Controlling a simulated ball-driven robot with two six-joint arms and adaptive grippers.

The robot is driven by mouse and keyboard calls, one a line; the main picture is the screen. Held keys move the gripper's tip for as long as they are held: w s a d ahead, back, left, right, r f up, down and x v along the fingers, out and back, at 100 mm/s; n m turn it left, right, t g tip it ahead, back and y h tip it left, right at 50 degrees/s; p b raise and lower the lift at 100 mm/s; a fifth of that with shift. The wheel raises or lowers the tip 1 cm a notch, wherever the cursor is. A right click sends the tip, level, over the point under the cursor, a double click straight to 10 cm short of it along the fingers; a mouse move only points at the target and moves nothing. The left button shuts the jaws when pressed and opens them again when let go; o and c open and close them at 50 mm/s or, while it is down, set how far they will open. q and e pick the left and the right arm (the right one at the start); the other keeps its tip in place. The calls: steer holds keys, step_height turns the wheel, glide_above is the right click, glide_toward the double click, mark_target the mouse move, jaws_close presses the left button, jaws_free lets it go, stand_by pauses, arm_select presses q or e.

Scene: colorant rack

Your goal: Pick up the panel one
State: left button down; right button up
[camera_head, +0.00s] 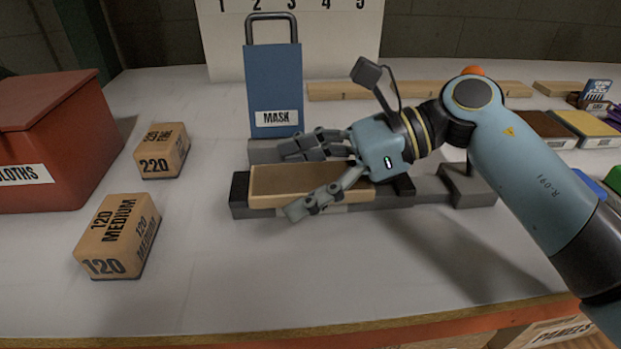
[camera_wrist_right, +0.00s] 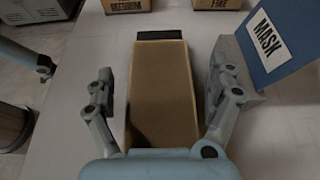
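A tan wooden panel (camera_head: 290,185) lies flat in a dark grey clamp-like holder (camera_head: 240,190) in the middle of the table. In the right wrist view the panel (camera_wrist_right: 160,95) runs lengthwise between the fingers. My right gripper (camera_head: 312,180) is open, with one finger on the far side of the panel and the other on the near side. In the right wrist view, gaps show between the panel and both fingers (camera_wrist_right: 163,95). No number on the panel is visible. My left gripper is not clearly seen in the head view.
A blue mask holder (camera_head: 273,90) stands just behind the panel. Sanding blocks marked 220 (camera_head: 162,151) and 120 (camera_head: 118,235) and a red cloths box (camera_head: 45,140) are at the left. A wooden strip (camera_head: 345,91) lies behind. The front table is clear.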

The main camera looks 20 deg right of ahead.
mark_target(302, 178)
steer(key=c, duration=1.2)
steer(key=shift+o, duration=0.2)
steer(key=shift+r, duration=0.15)
step_height(302, 178, up, 4)
steer(key=shift+s+d+r, duration=0.1)
steer(key=shift+d, duration=0.05)
steer(key=s+d+r+p, duration=0.1)
steer(key=s+d+r, duration=0.5)
steer(key=s+d, duration=0.1)
steer(key=shift+s+d+r+p, duration=0.3)
steer(key=shift+s+d+p, duration=0.1)
steer(key=shift+s, duration=0.2)
steer(key=w+r+m+t+h, duration=0.2)
steer(key=w+m+t, duration=0.2)
steer(key=w, duration=0.5)
steer(key=shift+w+d+r, duration=0.15)
steer(key=shift+w, duration=0.2)
